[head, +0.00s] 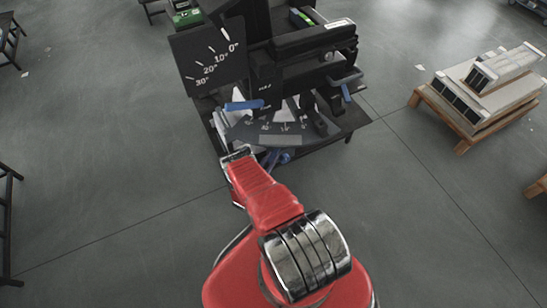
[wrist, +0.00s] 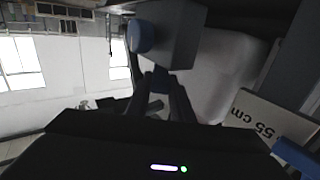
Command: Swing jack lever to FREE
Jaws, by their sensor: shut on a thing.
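A dark lift column (head: 262,75) stands on a low dark stand, with a tilt scale plate (head: 210,62) at its upper left and a second curved scale (head: 268,128) at its base. My gripper (wrist: 155,92) is shut on a thin dark bar just below a grey block (wrist: 170,38) with a round blue knob (wrist: 140,36). The bar appears to be the jack lever; its ends and any FREE mark cannot be made out. In the head view, my wrist hides most of the grip, beside blue parts (head: 278,157) at the stand's front edge.
A blue handle (head: 243,105) sticks out left above the curved scale, and another blue part (head: 346,92) is on the right. A label reading 55 cm (wrist: 255,118) is close on the right in the wrist view. A wooden pallet (head: 470,125) stands right; the floor between is clear.

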